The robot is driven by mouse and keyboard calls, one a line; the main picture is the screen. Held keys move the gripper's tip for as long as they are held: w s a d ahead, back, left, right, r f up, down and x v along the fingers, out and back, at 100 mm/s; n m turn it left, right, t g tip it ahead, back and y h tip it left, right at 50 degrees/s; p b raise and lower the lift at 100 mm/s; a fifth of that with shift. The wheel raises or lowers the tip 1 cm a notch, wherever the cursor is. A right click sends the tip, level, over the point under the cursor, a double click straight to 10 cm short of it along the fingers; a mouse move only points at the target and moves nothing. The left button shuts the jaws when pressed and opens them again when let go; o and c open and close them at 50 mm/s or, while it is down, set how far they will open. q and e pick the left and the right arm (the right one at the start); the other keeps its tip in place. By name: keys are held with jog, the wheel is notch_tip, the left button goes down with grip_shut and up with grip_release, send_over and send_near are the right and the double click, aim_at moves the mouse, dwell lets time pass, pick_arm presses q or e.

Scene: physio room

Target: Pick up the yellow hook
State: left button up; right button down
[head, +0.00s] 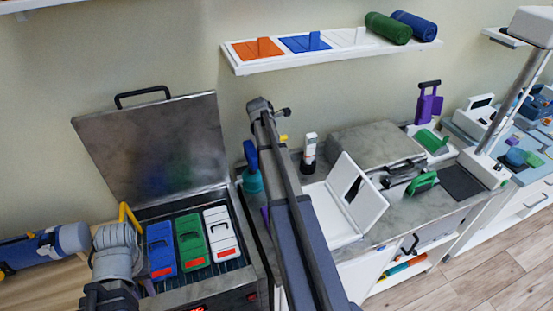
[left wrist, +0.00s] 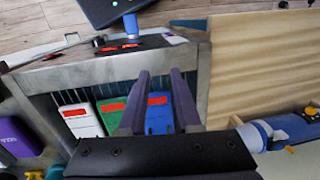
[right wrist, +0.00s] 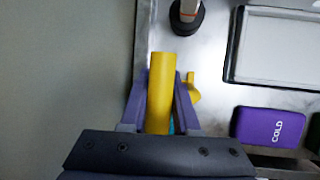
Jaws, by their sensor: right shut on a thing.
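The yellow hook (right wrist: 162,90) is between the fingers of my right gripper (right wrist: 163,78), with a thick upright bar and a small side piece. In the head view only a small yellow bit of it (head: 283,138) shows beside my right arm, which hides the rest. My right gripper is shut on it, close to the wall and above the counter. My left gripper (left wrist: 160,85) is open and empty over the tank (head: 240,225), near the blue pack (head: 161,250).
Green (head: 192,243) and white packs (head: 220,234) stand in the tank beside the blue one, under a raised metal lid (head: 155,145). A bent yellow piece (head: 128,215) stands beside my left wrist. A purple COLD pack (right wrist: 268,126) and a white tray (right wrist: 285,45) are on the counter.

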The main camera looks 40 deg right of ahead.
dwell(0.3)
jog(key=shift+s+r+p, duration=0.15)
jog(key=shift+r+p, duration=0.25)
notch_tip(320, 180, up, 6)
jog(key=p, duration=0.6)
jog(key=shift+r, duration=0.25)
jog(key=s+a, duration=0.3)
jog(key=s, duration=0.6)
jog(key=s+a, duration=0.3)
jog(key=s, duration=0.6)
jog(key=shift+s+f, duration=0.2)
jog(key=shift+s, duration=0.2)
